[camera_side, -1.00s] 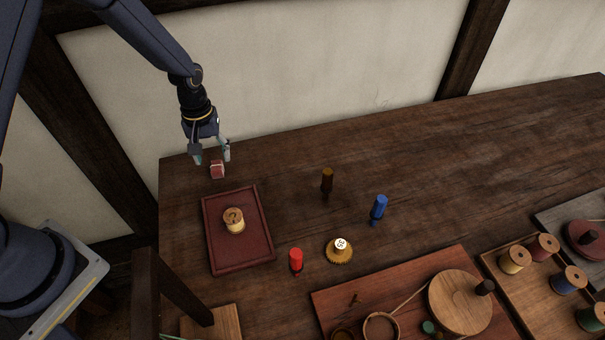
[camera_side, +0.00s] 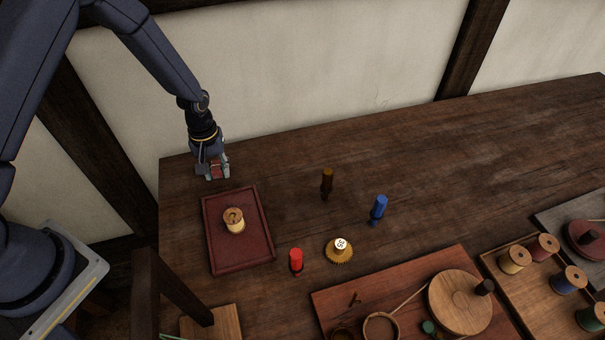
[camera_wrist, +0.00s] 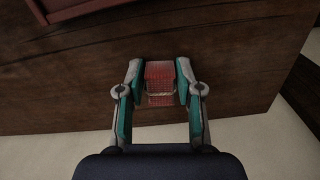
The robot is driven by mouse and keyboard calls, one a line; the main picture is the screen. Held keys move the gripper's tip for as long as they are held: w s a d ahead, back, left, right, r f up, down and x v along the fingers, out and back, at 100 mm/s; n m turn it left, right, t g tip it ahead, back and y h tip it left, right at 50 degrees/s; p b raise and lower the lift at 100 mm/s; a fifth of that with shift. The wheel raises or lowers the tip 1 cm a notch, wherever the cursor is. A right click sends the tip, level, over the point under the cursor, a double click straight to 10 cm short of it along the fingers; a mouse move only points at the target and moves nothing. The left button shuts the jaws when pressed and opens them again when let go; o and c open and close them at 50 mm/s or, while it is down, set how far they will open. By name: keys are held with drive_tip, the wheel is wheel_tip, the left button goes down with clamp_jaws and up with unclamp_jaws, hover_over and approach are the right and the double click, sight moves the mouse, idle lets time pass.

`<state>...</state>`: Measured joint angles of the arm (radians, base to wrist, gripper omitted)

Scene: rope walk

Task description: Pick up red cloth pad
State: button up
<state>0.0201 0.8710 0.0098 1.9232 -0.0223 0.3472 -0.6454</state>
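The red cloth pad (camera_wrist: 160,84) is a small red block with a pale band around it, seen in the wrist view between my fingers. My gripper (camera_wrist: 160,75) is open around it, one finger on each side, with narrow gaps showing between the fingers and the pad. In the side view my gripper (camera_side: 213,176) is lowered to the table at the far left corner. There the pad (camera_side: 215,168) is mostly hidden by the fingers.
A dark red tray (camera_side: 263,222) with a spool marked "?" (camera_side: 234,221) lies just in front of my gripper. Brown (camera_side: 327,182), blue (camera_side: 378,209) and red (camera_side: 296,260) pegs and a numbered brass piece (camera_side: 339,251) stand to the right. The back of the table is clear.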

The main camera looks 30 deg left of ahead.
drive_tip(key=c, duration=0.5)
drive_tip(key=shift+o, duration=0.2)
drive_tip(key=shift+r, duration=0.1)
